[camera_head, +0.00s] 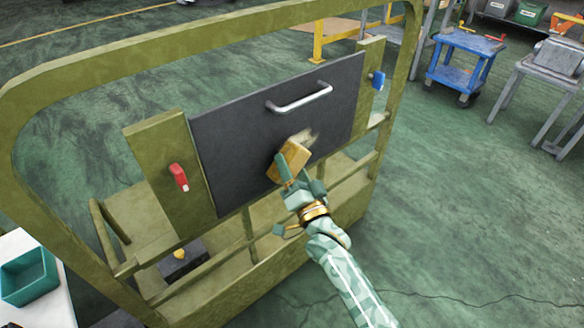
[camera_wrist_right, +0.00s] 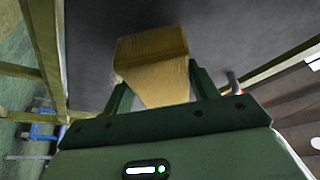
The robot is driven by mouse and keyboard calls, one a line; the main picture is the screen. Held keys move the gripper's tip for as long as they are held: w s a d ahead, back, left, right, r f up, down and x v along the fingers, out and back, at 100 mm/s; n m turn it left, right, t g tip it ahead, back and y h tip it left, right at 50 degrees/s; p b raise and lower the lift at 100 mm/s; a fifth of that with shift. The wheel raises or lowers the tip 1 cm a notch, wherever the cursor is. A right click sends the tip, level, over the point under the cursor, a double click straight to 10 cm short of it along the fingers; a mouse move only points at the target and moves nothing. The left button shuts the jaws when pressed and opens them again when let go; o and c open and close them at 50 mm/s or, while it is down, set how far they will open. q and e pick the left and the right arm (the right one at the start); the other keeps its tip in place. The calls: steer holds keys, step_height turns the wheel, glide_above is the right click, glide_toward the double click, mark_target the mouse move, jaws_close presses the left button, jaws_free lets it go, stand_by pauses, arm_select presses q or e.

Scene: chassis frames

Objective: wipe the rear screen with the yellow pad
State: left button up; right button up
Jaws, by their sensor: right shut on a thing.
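The rear screen (camera_head: 235,125) is a dark grey panel with a silver handle (camera_head: 299,97), set in an olive frame. A pale dusty smudge (camera_head: 305,137) shows on it, just above and right of the pad. My right gripper (camera_head: 291,170) is shut on the yellow pad (camera_head: 288,160) and holds it against or very close to the lower middle of the screen; I cannot tell if it touches. In the right wrist view the pad (camera_wrist_right: 155,75) sits between the two green fingers, its far end at the dark screen (camera_wrist_right: 95,50). My left gripper is not in view.
The olive frame (camera_head: 60,75) surrounds the screen, with rails below it. A red latch (camera_head: 179,177) and a blue latch (camera_head: 378,80) flank the screen. A teal bin (camera_head: 28,277) stands on a white table at lower left. A blue cart (camera_head: 465,62) stands far right; open floor lies between.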

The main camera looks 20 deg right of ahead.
steer(key=shift+w+a+b, duration=0.3)
steer(key=shift+w+a, duration=0.05)
steer(key=shift+w, duration=0.55)
